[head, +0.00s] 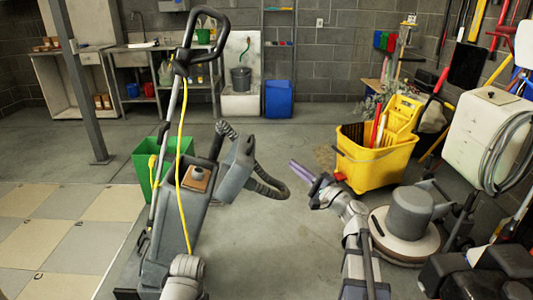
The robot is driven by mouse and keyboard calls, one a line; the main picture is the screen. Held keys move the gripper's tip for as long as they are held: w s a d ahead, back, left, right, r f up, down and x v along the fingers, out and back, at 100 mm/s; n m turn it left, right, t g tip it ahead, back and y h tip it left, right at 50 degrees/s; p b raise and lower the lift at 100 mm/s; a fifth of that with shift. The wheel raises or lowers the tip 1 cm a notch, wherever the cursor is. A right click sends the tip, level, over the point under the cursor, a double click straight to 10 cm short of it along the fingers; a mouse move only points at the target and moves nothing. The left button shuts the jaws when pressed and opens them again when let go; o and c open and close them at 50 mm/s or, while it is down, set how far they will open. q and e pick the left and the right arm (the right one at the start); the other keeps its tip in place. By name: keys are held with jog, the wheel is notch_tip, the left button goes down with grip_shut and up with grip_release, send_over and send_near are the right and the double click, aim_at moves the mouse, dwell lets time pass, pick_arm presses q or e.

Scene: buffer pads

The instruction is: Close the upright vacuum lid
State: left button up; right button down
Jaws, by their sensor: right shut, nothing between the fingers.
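The upright vacuum (180,222) stands left of centre, with a grey body, a tall looped black handle and a yellow cord. Its grey lid (238,157) stands open, swung out to the right of the body, with a black ribbed hose beside it. A brown panel with a round grey knob shows on top of the body. My right gripper (298,168) has purple fingers, is shut and empty, and points up-left, to the right of the lid and apart from it. Part of my left arm shows low in front of the vacuum; its gripper is not visible.
A yellow mop bucket (375,162) stands behind and right of my right gripper. A round floor machine (408,225) is to the right of my right arm. A green bin (160,160) stands behind the vacuum. Floor between the vacuum and my right arm is clear.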

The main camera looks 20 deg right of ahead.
jog(key=s+a+p+x, duration=0.1)
jog(key=a+p+x, duration=0.1)
jog(key=x, duration=1.1)
jog(key=shift+s+a+r+p, duration=0.25)
jog(key=shift+r+p, duration=0.05)
jog(key=shift+p, duration=0.55)
